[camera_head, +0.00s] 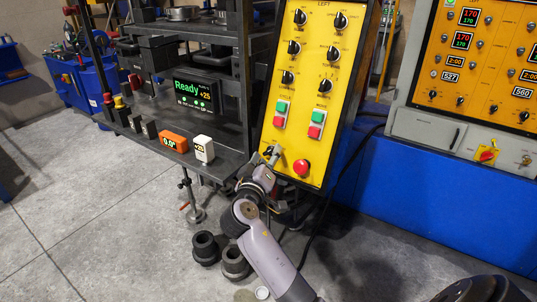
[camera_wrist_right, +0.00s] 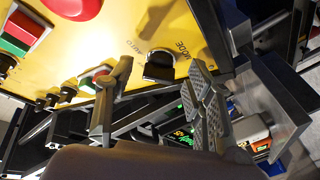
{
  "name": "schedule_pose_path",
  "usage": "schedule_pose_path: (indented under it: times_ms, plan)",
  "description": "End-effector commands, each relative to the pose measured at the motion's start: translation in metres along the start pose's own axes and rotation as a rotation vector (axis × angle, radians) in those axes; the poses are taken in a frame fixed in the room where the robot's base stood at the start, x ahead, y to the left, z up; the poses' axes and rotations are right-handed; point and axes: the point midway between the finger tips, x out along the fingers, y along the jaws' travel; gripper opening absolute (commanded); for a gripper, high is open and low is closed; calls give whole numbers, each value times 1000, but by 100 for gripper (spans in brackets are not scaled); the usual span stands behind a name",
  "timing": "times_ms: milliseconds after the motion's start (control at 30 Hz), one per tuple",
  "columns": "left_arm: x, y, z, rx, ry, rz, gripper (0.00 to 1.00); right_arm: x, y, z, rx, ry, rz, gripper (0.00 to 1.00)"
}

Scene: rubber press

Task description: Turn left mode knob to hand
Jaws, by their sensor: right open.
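The yellow control panel (camera_head: 292,146), labelled LEFT, stands tilted beside the press and also fills the upper part of the wrist view (camera_wrist_right: 85,50). The black mode knob (camera_wrist_right: 160,66) sits near the panel's edge, with the words MODE and AUTO beside it. My right gripper (camera_head: 270,154) is at the panel's lower left corner. In the wrist view its two fingers (camera_wrist_right: 163,72) are spread, one on each side of the knob in the picture. I cannot tell whether they touch it. My left gripper is out of view.
A red emergency button (camera_head: 301,168) sits close right of my gripper, with red and green push buttons (camera_head: 280,114) above. The press table (camera_head: 225,165) carries an orange display (camera_head: 173,142) and a white one (camera_head: 203,148). Dark rings (camera_head: 206,248) lie on the floor below.

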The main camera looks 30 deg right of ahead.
Motion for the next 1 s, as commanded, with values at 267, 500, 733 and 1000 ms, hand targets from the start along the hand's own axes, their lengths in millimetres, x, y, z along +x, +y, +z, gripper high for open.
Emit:
schedule_pose_path:
  times_ms: [267,500,733,1000]
  plan:
    - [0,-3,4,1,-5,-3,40,0,0,0,0,0,0,38]
    - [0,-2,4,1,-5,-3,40,0,0,0,0,0,-1,22]
    - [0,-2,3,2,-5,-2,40,0,0,0,0,0,-1,7]
    - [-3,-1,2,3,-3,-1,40,0,1,-1,-7,0,-5,0]
